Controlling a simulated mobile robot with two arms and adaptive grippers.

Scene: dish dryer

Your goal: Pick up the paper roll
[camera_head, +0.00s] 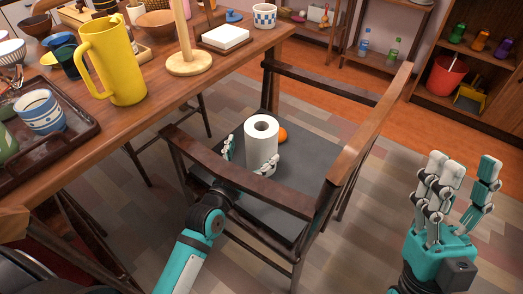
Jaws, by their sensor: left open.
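The white paper roll (261,148) stands upright on the dark seat of a wooden armchair, its hole facing up. My left gripper's palm is hidden behind the armrest. My right gripper (463,185) is at the far right, away from the chair, with its fingers up and apart and nothing between them.
The chair's armrests (240,180) and backrest surround the seat. A wooden table (165,75) at the left holds a yellow pitcher (113,65), a wooden holder (189,62) and a tray. Shelves stand at the back right.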

